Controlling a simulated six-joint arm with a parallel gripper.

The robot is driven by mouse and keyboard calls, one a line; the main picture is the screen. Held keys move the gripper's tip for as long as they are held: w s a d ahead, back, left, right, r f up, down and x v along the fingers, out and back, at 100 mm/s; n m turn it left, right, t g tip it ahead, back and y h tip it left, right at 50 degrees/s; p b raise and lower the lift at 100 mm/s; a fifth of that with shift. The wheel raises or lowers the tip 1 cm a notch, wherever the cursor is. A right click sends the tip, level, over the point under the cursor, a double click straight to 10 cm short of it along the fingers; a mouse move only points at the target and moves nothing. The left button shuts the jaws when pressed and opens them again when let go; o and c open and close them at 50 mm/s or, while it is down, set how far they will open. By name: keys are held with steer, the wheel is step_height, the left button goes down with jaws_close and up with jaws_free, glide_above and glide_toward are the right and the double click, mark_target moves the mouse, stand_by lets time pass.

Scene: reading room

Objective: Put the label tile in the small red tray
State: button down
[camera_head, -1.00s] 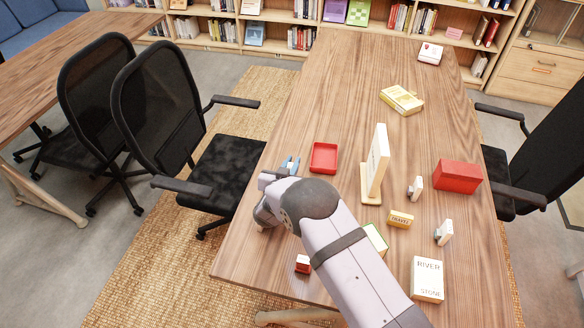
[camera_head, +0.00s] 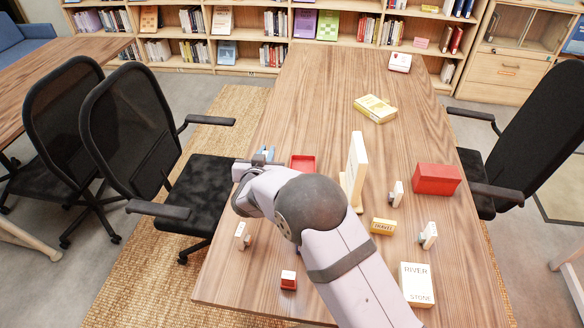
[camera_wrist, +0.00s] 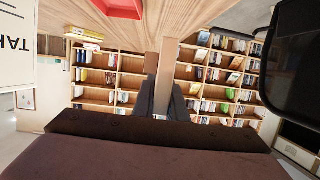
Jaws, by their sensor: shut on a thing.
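My gripper (camera_head: 265,153) is in the head view just left of the small red tray (camera_head: 303,161), apart from it and seemingly above the table's left edge. In the wrist view its dark fingers (camera_wrist: 164,95) are shut on a thin tan piece (camera_wrist: 167,62), seen edge-on, which seems to be the label tile. No lettering on it shows. In the head view my arm hides the front of the tray, and I cannot make out the held tile. The tray also shows at the top of the wrist view (camera_wrist: 122,8) and looks empty where visible.
An upright white sign (camera_head: 356,168) stands right of the tray. Further right are a red box (camera_head: 437,179), a yellow TRAVEL block (camera_head: 383,226) and a white RIVER STONE book (camera_head: 417,284). A small red-and-white block (camera_head: 289,280) and a small white piece (camera_head: 242,235) stand at front left.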

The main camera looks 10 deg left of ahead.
steer(key=w+n+y+b, duration=0.3)
steer(key=w+y+b, duration=0.1)
steer(key=w+b, duration=0.3)
steer(key=n+g+b, duration=0.1)
steer(key=b, duration=0.4)
glide_above(298, 165)
steer(key=shift+r+y, duration=0.1)
steer(key=shift+y, duration=0.2)
steer(key=shift+s+f, duration=0.1)
steer(key=shift+f, duration=4.85)
steer(key=shift+f+b, duration=0.2)
steer(key=shift+b, duration=0.15)
steer(key=c, duration=1.8)
jaws_free()
steer(key=shift+o, duration=0.2)
steer(key=shift+r, duration=0.1)
